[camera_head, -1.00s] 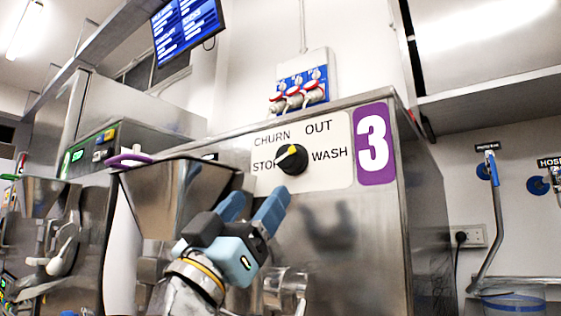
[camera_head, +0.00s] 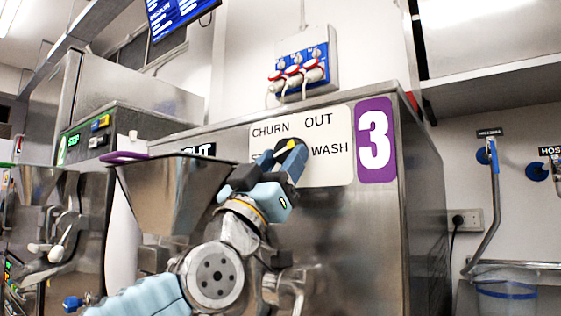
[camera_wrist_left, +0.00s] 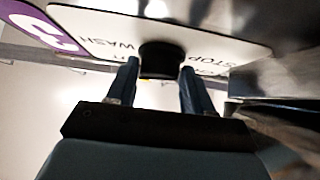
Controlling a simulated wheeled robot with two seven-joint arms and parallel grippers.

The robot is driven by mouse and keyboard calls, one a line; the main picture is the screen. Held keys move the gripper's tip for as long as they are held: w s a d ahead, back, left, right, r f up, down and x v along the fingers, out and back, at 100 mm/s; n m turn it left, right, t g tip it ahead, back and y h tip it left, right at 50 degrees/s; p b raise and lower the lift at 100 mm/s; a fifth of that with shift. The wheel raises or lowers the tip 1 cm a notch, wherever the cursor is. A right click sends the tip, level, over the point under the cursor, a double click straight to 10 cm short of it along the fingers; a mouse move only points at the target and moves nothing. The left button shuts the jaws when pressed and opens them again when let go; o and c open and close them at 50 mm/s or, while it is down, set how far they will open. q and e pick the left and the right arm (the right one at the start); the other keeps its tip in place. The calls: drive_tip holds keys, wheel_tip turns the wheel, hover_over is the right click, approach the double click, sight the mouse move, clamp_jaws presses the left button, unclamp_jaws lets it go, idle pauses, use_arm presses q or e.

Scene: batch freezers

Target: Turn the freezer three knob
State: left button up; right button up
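The freezer three knob (camera_head: 301,157) is black with a yellow pointer mark, on a white panel (camera_head: 335,172) lettered CHURN, OUT and WASH beside a purple 3 sign (camera_head: 376,140). My left gripper (camera_head: 281,156) reaches up to it from below left, covering part of the knob and the STOP lettering. In the left wrist view the knob (camera_wrist_left: 162,58) sits between the tips of my open left gripper (camera_wrist_left: 159,72), one finger on each side. I cannot tell whether the fingers touch it. The pointer's exact direction is partly hidden. My right gripper is out of view.
A steel hopper (camera_head: 165,190) with a purple-handled item on its rim stands left of my arm. Another freezer (camera_head: 105,135) is further left. Red and blue sockets (camera_head: 300,72) hang on the wall above. A hose fitting (camera_head: 490,185) and a clear bucket (camera_head: 507,296) are at right.

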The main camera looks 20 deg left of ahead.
use_arm(q)
drive_tip(key=c, duration=0.6)
drive_tip(key=shift+s+a+f+m+g+h+b, duration=0.1)
drive_tip(key=shift+m+g+h+b, duration=0.3)
drive_tip(key=shift+m+h+b, duration=0.55)
drive_tip(key=shift+m+g+h, duration=0.3)
drive_tip(key=shift+m+h, duration=0.25)
drive_tip(key=shift+m, duration=0.1)
drive_tip(key=shift+a+r+m+g+h+p, duration=0.1)
drive_tip(key=shift+r+m+g+h+p, duration=0.15)
drive_tip(key=shift+m+h, duration=0.25)
drive_tip(key=shift+a+r+m+g+h+p, duration=0.15)
drive_tip(key=shift+m+g+h, duration=0.15)
drive_tip(key=shift+m, duration=0.3)
drive_tip(key=m+g+h+p, duration=0.1)
drive_tip(key=m+p, duration=0.1)
drive_tip(key=m+g+h+p, duration=0.1)
drive_tip(key=m+p, duration=0.1)
drive_tip(key=shift+a+r+g+h+p, duration=0.1)
drive_tip(key=shift+r+g+h+p, duration=0.15)
drive_tip(key=shift+r+h+p, duration=0.1)
drive_tip(key=shift+f+m+g+h+p, duration=0.1)
drive_tip(key=shift+m+g+h+p, duration=0.2)
drive_tip(key=shift+m+h+p, duration=0.15)
drive_tip(key=shift+f+m+g, duration=0.25)
drive_tip(key=shift+m+g, duration=0.15)
drive_tip(key=shift+m, duration=0.25)
drive_tip(key=shift+f, duration=0.1)
